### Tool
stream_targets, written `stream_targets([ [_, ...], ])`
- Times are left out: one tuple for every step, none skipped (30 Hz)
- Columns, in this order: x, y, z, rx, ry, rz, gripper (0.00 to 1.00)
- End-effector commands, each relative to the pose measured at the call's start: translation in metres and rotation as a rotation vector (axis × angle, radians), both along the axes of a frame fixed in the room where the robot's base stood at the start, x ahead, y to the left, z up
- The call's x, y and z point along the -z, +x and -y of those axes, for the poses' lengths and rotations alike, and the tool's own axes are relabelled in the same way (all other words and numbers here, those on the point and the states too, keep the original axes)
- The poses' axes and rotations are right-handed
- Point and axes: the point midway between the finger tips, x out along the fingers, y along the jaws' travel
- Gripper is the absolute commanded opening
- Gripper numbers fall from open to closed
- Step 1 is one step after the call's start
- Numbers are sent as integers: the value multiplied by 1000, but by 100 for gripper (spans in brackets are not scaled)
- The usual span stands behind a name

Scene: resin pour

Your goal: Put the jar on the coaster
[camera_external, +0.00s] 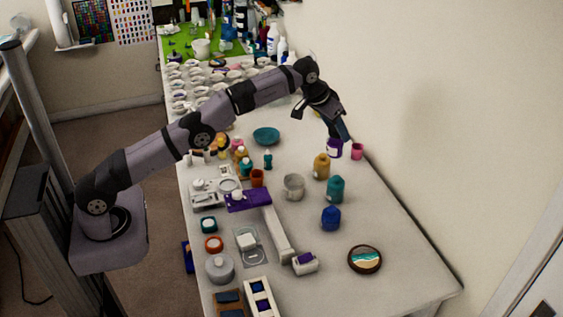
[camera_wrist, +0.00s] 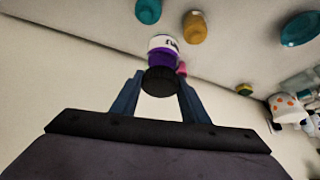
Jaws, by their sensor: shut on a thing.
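The jar (camera_external: 334,149) is purple with a white label and stands at the far right of the table. In the wrist view the jar (camera_wrist: 164,48) shows its white and purple side and a black lid. My gripper (camera_external: 342,137) reaches down to the jar from above, and its two blue fingers (camera_wrist: 160,76) are shut on the jar at its dark lid. The coaster (camera_external: 365,260) is round with a dark rim and a beach-like picture. It lies flat at the near right of the table, well apart from the jar, with nothing on it.
A pink cup (camera_external: 357,151) stands close beside the jar. An amber bottle (camera_external: 321,166), a teal jar (camera_external: 335,189) and a blue jar (camera_external: 331,218) stand between the jar and the coaster. A teal bowl (camera_external: 266,135) is to the left. The table around the coaster is clear.

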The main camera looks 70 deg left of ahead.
Motion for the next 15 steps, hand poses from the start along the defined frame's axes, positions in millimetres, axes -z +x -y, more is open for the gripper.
stream_targets([
  [-3, 0, 5, 7, 1, 2, 5],
  [-3, 0, 8, 12, 0, 1, 5],
  [-3, 0, 12, 17, 0, 1, 5],
  [-4, 0, 15, 22, 0, 1, 5],
  [-5, 0, 19, 27, 1, 2, 5],
  [-5, 0, 23, 34, 0, 2, 5],
  [-6, 0, 26, 38, 0, 2, 5],
  [-6, 0, 29, 43, 1, 2, 5],
  [-6, 1, 35, 50, 0, 2, 5],
  [-7, 2, 40, 58, 1, 3, 5],
  [-8, 3, 45, 64, 1, 3, 5],
  [-9, 3, 51, 73, 0, 3, 5],
  [-10, 3, 55, 80, 0, 3, 5],
  [-11, 3, 59, 86, 1, 3, 5],
  [-12, 4, 66, 96, 0, 3, 5],
])
